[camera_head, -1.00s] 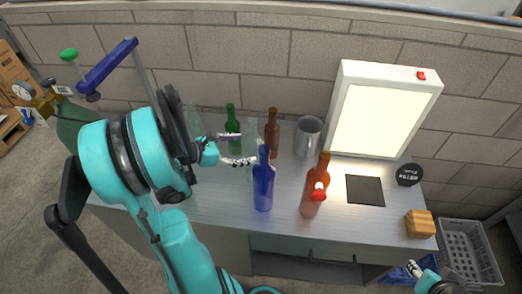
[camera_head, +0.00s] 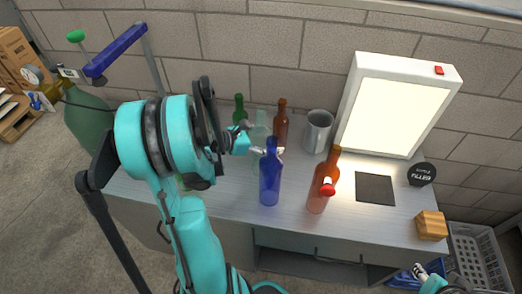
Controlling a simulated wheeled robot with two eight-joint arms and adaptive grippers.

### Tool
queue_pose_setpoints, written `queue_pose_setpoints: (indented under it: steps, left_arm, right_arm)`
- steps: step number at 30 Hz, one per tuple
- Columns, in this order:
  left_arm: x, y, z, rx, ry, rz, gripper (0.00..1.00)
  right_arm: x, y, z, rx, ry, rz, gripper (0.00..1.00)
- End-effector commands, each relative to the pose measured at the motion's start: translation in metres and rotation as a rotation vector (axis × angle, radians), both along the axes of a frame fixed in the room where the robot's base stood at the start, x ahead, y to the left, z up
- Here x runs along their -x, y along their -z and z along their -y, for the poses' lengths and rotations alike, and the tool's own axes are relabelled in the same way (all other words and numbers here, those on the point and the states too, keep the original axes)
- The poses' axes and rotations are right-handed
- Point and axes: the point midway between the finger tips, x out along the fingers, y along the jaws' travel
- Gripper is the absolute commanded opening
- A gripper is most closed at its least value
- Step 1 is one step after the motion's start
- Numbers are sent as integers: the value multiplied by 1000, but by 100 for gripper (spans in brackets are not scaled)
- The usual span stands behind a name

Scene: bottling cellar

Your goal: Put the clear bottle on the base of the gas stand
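A clear, faintly green bottle (camera_head: 261,127) stands upright at the back of the bench, between a green and a brown bottle. My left gripper (camera_head: 258,139) is at it with its fingers spread; one finger crosses in front of the bottle, the other is at its left edge. I cannot tell whether they touch it. The gas stand shows as a grey post with a blue bar (camera_head: 117,52) on top, at the left; my arm hides its base. My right gripper (camera_head: 419,270) is at the bottom right edge, only partly visible, away from the bottles.
A blue bottle (camera_head: 270,177) and an orange-brown bottle with a red part (camera_head: 322,183) stand in front. The green (camera_head: 239,107) and brown (camera_head: 281,120) bottles flank the clear one. A steel mug (camera_head: 318,131), light box (camera_head: 385,113), dark mat (camera_head: 375,188) and wooden block (camera_head: 431,225) are to the right.

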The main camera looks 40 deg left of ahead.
Motion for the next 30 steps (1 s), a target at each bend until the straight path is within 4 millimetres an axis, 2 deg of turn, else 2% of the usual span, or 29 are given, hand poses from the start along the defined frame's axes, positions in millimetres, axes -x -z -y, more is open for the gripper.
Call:
queue_pose_setpoints:
  steps: [1,6,8,21,30]
  left_arm:
    - [0,0,0,0,0,0,68]
    - [0,0,0,0,0,0,23]
    - [0,0,0,0,0,0,10]
    - [0,0,0,0,0,0,2]
    - [0,-1,0,0,0,1,2]
  right_arm:
    - [0,0,0,0,0,0,40]
    - [0,0,0,0,0,0,40]
    - [0,0,0,0,0,0,40]
    - [0,0,0,0,0,0,40]
    - [0,0,0,0,0,0,40]
